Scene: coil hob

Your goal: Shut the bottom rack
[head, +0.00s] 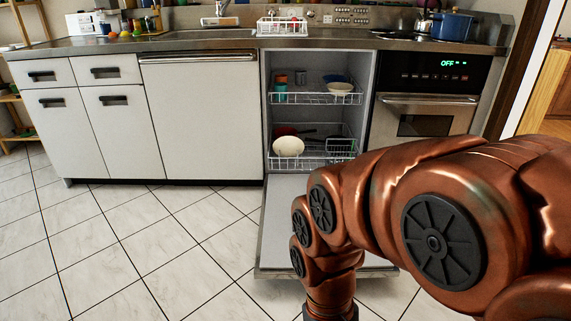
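The dishwasher (270,230) stands with its door folded down flat over the floor. The bottom rack (312,160) is a white wire rack low in the opening. It holds a cream bowl or plate (289,146), a dark pan and a cutlery basket (342,147). How far the bottom rack sticks out is hard to tell, since my arm hides what is below and to its right. The top rack (315,97) above it holds cups and bowls. My copper arm reaches in from the right over the open door. My gripper is below the frame edge and not seen.
White cabinets and drawers (85,100) line the left, with a flat white panel (205,115) beside the dishwasher. An oven (420,110) stands to its right. The open door juts into the floor space. The tiled floor (140,240) at left is clear.

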